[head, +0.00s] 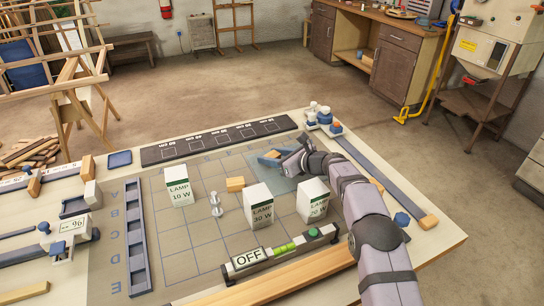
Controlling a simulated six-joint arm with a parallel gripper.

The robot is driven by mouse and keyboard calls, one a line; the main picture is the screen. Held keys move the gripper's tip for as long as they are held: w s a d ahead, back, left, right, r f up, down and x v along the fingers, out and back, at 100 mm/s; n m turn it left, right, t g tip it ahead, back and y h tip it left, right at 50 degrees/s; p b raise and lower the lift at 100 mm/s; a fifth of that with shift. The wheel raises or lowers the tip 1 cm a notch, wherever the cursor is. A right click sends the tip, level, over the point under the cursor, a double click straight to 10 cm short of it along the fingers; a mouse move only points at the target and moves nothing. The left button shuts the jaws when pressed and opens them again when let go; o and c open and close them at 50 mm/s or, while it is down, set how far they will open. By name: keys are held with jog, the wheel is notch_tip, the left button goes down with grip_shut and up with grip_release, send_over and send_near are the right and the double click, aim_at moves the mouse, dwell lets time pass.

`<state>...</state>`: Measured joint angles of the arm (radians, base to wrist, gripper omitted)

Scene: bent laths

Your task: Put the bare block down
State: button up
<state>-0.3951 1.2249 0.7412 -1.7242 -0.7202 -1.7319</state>
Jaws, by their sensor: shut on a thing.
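My gripper (271,158) is at the far right part of the gridded board (207,234), reaching in from the right. It is shut on a small wood-coloured block (273,154), mostly hidden by the jaws. The block is over or near a blue-grey square area (286,184); I cannot tell whether it touches the surface. Another wooden block (235,184) lies on the grid to the left, apart from my gripper.
White boxes marked LAMP 10 W (179,193), 30 W (260,211) and another lamp box (312,205) stand on the board. A small metal spool (216,205) stands between them. A dark strip (222,141) lies behind; an OFF sign bar (280,252) lies in front.

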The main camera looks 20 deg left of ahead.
aim_at(274, 156)
jog(key=o, duration=1)
jog(key=shift+f, duration=0.1)
jog(key=shift+r, duration=0.2)
jog(key=shift+v, duration=1)
jog(key=b+v, duration=0.1)
jog(key=v, duration=0.2)
jog(key=shift+d, duration=0.15)
jog(key=r, duration=0.7)
jog(key=shift+a, duration=0.2)
